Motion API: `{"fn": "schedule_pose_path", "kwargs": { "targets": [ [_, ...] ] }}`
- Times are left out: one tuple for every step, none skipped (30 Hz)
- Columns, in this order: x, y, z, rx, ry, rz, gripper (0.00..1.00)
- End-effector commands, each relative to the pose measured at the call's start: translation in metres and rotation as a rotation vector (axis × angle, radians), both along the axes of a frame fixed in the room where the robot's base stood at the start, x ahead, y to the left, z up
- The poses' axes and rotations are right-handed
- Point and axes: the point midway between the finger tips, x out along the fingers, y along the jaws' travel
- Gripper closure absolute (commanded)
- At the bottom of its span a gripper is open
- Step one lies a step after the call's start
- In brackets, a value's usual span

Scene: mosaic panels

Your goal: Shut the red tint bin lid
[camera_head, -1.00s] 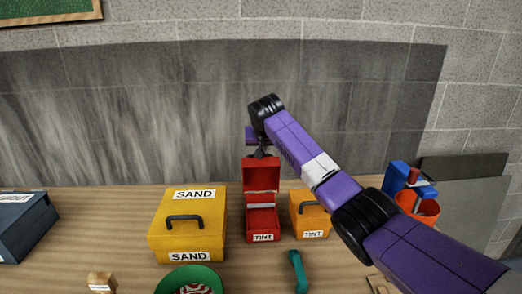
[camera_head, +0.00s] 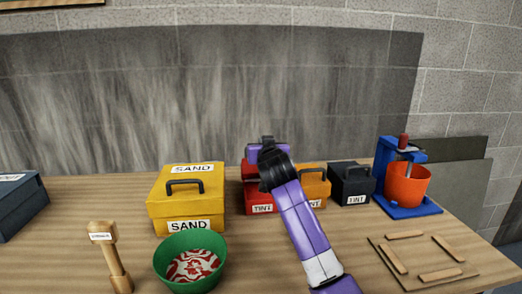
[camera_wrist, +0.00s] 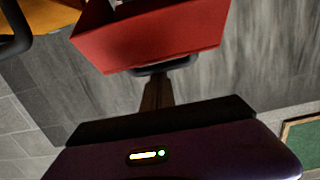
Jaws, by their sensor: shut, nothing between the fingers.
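The red tint bin (camera_head: 262,203) stands between the yellow sand bin and the orange tint bin, partly hidden behind my arm.
The yellow sand bin (camera_head: 186,200) is left, the orange tint bin (camera_head: 315,188) and dark tint bin (camera_head: 352,184) right. A green bowl (camera_head: 190,262) and wooden tool (camera_head: 112,258) stand in front. A blue stand with an orange bucket (camera_head: 407,186) is far right.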

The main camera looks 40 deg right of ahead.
Motion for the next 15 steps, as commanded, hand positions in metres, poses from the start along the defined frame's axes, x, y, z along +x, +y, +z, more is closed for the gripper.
{"fn": "schedule_pose_path", "kwargs": {
  "targets": [
    [-0.005, 0.005, -0.013, -0.011, -0.02, 0.002, 1.0],
    [-0.008, 0.007, -0.013, -0.01, -0.019, 0.001, 1.0],
    [-0.012, 0.01, -0.017, -0.008, -0.016, 0.002, 1.0],
    [-0.014, 0.012, -0.02, -0.007, -0.014, 0.002, 1.0],
    [-0.017, 0.014, -0.023, -0.007, -0.014, 0.002, 1.0],
    [-0.021, 0.016, -0.027, -0.008, -0.013, 0.002, 1.0],
    [-0.023, 0.017, -0.03, -0.008, -0.013, 0.002, 1.0],
    [-0.026, 0.019, -0.033, -0.006, -0.013, 0.002, 1.0],
    [-0.028, 0.021, -0.037, -0.007, -0.012, 0.003, 1.0],
    [-0.031, 0.022, -0.04, -0.006, -0.011, 0.002, 1.0],
    [-0.033, 0.023, -0.043, -0.007, -0.012, 0.001, 1.0],
    [-0.035, 0.026, -0.048, -0.008, -0.012, 0.002, 1.0],
    [-0.037, 0.027, -0.051, -0.008, -0.01, 0.002, 1.0],
    [-0.038, 0.027, -0.054, -0.008, -0.012, 0.001, 1.0],
    [-0.04, 0.028, -0.058, -0.008, -0.012, 0.001, 1.0]
  ]
}}
